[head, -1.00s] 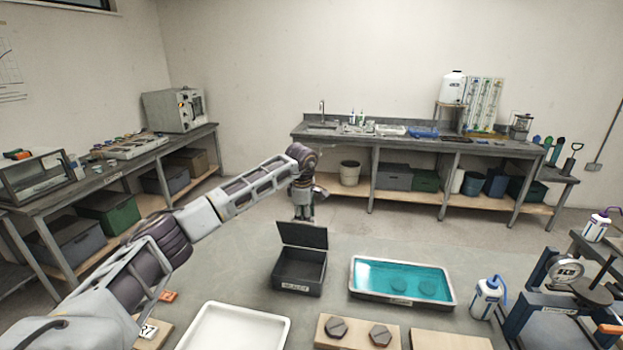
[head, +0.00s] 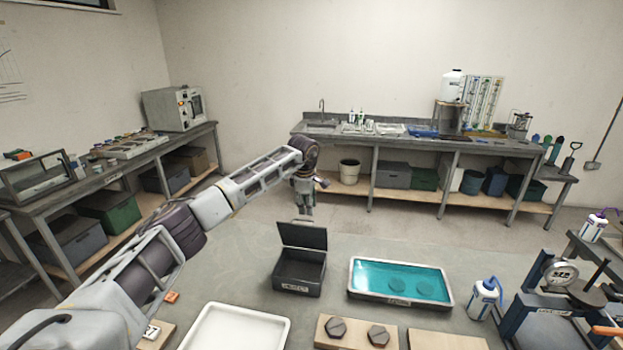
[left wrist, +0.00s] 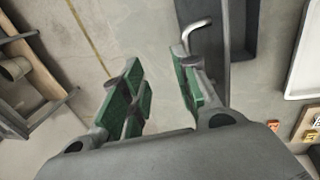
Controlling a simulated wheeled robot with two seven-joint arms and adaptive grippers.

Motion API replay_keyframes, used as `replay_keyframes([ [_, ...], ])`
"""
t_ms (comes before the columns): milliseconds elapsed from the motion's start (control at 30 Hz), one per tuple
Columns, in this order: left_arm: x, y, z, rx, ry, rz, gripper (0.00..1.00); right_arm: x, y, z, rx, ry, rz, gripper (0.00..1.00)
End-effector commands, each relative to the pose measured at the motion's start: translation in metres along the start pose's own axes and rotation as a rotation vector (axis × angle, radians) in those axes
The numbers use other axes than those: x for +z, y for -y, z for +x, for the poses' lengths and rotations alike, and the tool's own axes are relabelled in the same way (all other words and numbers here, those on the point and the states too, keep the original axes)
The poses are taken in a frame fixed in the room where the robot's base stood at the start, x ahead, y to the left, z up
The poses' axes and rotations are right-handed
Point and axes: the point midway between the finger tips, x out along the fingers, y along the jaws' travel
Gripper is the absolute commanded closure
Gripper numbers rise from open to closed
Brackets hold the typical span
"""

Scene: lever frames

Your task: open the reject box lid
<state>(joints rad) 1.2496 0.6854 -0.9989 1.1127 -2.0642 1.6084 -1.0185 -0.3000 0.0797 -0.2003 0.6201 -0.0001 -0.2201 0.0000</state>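The dark grey reject box (head: 299,283) stands on the table in the head view, with a label on its front. Its lid (head: 303,237) is raised and stands up at the back edge, so the inside shows. My left gripper (head: 305,211) is just behind the raised lid, pointing down. In the left wrist view my left gripper (left wrist: 158,82) has its green-padded fingers apart with nothing between them. A bent grey handle (left wrist: 193,32) shows beside its right finger, near the dark lid (left wrist: 209,45). My right gripper is not in view.
A tray of teal liquid (head: 449,304) is right of the box, and a white tray (head: 235,345) is in front of it. A wooden block (head: 357,343) with two dark pieces and a wash bottle (head: 484,300) stand farther right.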

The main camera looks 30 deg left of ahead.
Motion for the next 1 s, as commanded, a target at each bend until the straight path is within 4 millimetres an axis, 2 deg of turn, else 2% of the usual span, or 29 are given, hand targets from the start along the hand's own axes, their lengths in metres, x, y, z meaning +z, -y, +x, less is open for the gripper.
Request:
replay_keyframes([
  [533, 0.000, -0.021, -0.013, 0.000, 0.000, -0.001, 0.70, -0.002, 0.002, -0.013, -0.003, -0.001, 0.002, 0.60],
  [1000, 0.000, -0.038, -0.023, 0.001, 0.000, 0.000, 0.70, -0.002, -0.003, -0.024, 0.003, 0.001, -0.001, 0.60],
])
